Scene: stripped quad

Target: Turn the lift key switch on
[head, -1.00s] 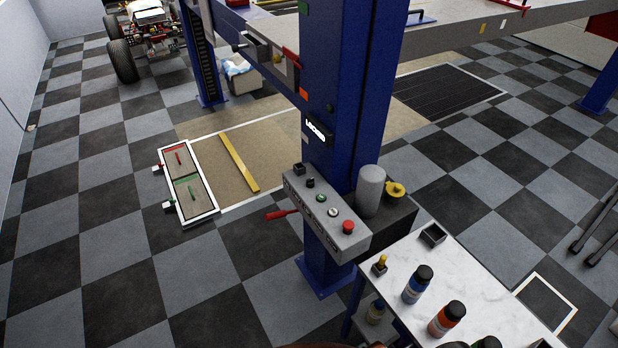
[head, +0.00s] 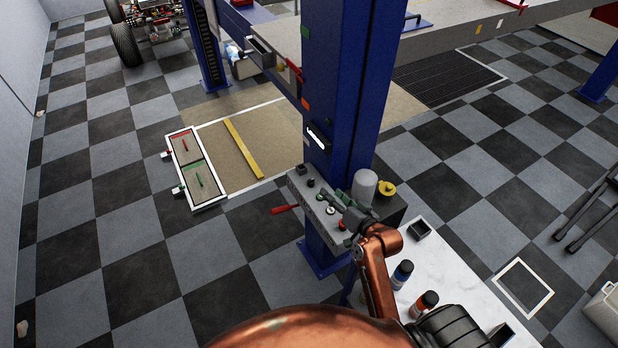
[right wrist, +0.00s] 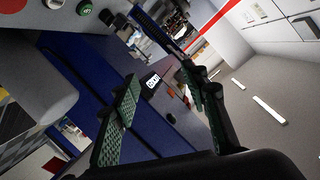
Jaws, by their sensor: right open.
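The grey control box (head: 300,191) is mounted on the blue lift post. On its top, from the far end, are a black block (head: 301,170), a small black knob (head: 310,182) that looks like the key switch, and green, white and red buttons. I cannot make out a key or its position. My right gripper (head: 334,198) is open and empty over the button end of the box, close to the knob and partly covering the buttons. In the right wrist view the green-padded fingers (right wrist: 160,82) stand apart; the black knob (right wrist: 107,18) is above them to the left. My left gripper is not in view.
The blue post (head: 345,90) rises just behind the box. A red lever (head: 284,209) sticks out at its left. A grey cylinder (head: 364,185) and a yellow cap (head: 387,188) stand to the right. A white table (head: 440,272) with bottles is nearer.

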